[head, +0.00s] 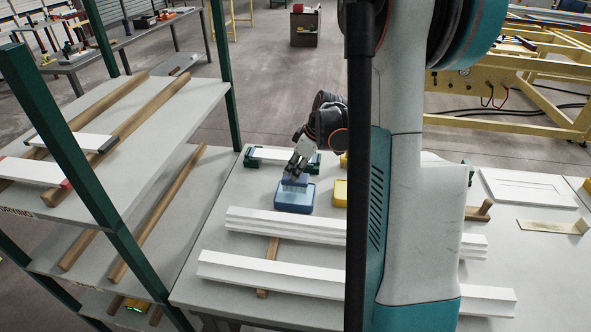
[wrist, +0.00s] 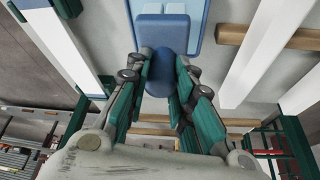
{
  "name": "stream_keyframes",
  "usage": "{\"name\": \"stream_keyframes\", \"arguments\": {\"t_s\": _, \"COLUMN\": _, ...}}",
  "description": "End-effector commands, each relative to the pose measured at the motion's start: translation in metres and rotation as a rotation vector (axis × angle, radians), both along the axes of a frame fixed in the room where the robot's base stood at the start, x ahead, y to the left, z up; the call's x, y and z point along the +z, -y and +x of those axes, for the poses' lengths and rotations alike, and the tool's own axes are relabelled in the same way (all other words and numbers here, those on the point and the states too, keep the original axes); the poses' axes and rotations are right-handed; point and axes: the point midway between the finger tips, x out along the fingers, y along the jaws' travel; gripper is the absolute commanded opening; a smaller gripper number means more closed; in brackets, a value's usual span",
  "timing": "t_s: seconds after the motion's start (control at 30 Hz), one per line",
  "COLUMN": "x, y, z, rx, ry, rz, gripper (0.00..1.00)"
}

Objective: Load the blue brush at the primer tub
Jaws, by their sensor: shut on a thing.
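My gripper (head: 296,168) is above the table and shut on a blue brush (head: 295,184). The brush hangs down over a blue tub (head: 303,209) holding a lighter blue surface. Its lower end overlaps the tub's opening; I cannot tell whether it touches the contents. In the wrist view my gripper's fingers (wrist: 162,68) close on both sides of the rounded blue brush handle (wrist: 163,62). The tub (wrist: 198,8) lies just beyond it there, and the bristles are hidden. A yellow tub (head: 340,194) stands right of the blue one, partly hidden by my arm.
Long white boards (head: 270,273) lie on wooden battens (head: 272,249) in front of the tubs. A white piece with green ends (head: 281,157) is behind them. A green-posted rack (head: 105,193) stands left. A panelled white board (head: 530,188) lies right.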

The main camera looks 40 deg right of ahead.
Motion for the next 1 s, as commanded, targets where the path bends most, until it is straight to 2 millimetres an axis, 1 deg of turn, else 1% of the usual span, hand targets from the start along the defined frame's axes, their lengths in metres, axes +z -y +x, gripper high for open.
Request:
{"name": "stream_keyframes", "arguments": {"t_s": 0.03, "x": 0.006, "y": 0.0, "z": 0.0, "rx": 0.0, "ry": 0.0, "rz": 0.0, "gripper": 0.03}}
{"name": "stream_keyframes", "arguments": {"t_s": 0.1, "x": 0.011, "y": 0.0, "z": 0.0, "rx": 0.0, "ry": 0.001, "rz": 0.0, "gripper": 0.03}}
{"name": "stream_keyframes", "arguments": {"t_s": 0.6, "x": 0.045, "y": 0.0, "z": 0.0, "rx": 0.0, "ry": 0.001, "rz": 0.0, "gripper": 0.03}}
{"name": "stream_keyframes", "arguments": {"t_s": 1.0, "x": 0.045, "y": 0.0, "z": 0.0, "rx": 0.0, "ry": 0.001, "rz": 0.0, "gripper": 0.03}}
